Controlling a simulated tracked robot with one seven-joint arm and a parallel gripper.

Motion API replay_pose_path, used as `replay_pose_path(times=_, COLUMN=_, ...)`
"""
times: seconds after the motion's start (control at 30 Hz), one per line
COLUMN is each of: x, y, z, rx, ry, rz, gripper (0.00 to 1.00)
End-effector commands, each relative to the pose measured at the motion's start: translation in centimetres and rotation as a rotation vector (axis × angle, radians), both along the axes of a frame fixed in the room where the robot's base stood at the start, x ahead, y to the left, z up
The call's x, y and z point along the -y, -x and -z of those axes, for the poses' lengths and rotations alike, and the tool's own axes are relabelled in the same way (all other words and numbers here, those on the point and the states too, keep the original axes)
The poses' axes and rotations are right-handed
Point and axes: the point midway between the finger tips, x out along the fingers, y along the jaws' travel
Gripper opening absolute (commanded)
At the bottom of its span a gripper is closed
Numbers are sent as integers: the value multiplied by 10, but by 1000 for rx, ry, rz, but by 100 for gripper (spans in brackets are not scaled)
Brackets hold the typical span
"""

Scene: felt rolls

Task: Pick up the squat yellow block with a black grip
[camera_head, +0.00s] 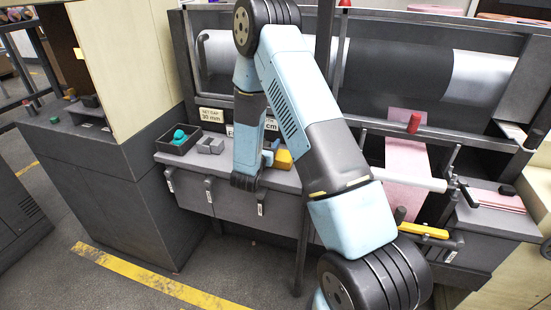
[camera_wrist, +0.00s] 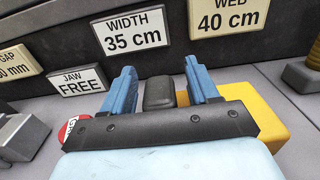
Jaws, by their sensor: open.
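The squat yellow block (camera_head: 284,159) rests on the grey bench shelf, partly behind my arm in the head view. In the wrist view the yellow block (camera_wrist: 259,108) shows mostly to the right of my right finger, with a sliver between the fingers. A black grip (camera_wrist: 160,92) stands between the two blue fingers, beside that yellow sliver. My gripper (camera_wrist: 160,85) is open, with one finger on each side of the grip and visible gaps to both. My gripper (camera_head: 268,156) is just left of the block in the head view. The block's lower part is hidden by the gripper body.
A grey jaw-like block (camera_head: 211,144) and a black tray (camera_head: 165,143) with a teal piece stand left on the shelf. Sign plates (camera_wrist: 131,30) line the upright panel close behind the fingers. A yellow-orange bar (camera_head: 424,230) lies at the right, below a pink sheet (camera_head: 407,170).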

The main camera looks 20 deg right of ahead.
Motion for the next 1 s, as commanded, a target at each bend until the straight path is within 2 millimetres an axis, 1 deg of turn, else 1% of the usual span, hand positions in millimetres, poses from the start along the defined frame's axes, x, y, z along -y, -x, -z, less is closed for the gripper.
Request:
replay_pose_path(times=0.1, x=0, y=0, z=0, rx=0, ry=0, rz=-1, gripper=60)
replay_pose_path(times=0.73, x=-2, y=0, z=0, rx=0, ry=0, rz=-2, gripper=0)
replay_pose_path(times=1.0, x=-2, y=0, z=-1, rx=2, ry=0, rz=-2, gripper=0)
